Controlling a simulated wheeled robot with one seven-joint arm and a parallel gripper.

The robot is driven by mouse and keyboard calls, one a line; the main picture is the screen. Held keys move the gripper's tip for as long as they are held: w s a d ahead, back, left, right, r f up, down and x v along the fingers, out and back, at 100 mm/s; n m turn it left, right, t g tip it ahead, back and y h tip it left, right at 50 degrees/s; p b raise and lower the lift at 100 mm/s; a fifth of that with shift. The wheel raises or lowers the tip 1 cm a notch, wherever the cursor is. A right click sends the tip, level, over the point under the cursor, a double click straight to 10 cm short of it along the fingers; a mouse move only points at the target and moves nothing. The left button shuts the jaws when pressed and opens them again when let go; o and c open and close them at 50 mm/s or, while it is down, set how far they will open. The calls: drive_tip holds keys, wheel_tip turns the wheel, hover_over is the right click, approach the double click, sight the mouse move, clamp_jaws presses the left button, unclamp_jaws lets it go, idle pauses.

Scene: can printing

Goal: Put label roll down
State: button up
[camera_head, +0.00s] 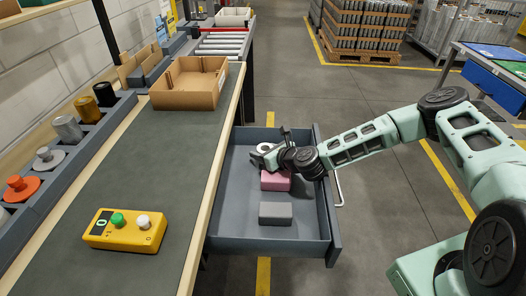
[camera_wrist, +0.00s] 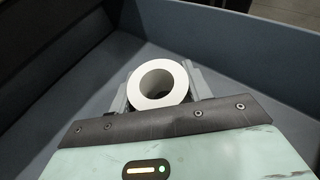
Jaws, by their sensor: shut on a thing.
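The label roll (camera_wrist: 180,84) is a white ring with a dark open core. My gripper (camera_wrist: 160,92) is shut on it, with a grey finger on each side of the roll in the wrist view. In the head view the roll (camera_head: 264,147) shows as a small white ring at my gripper (camera_head: 268,154), over the far part of the open drawer (camera_head: 240,230). I cannot tell whether the roll touches the drawer floor.
In the drawer, a pink block (camera_head: 275,181) lies just in front of my gripper and a grey block (camera_head: 275,213) lies nearer. The drawer's near left floor is bare. A cardboard box (camera_head: 190,90) and a yellow button box (camera_head: 125,231) stand on the bench (camera_head: 150,160).

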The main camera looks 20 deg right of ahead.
drive_tip(key=o, duration=1)
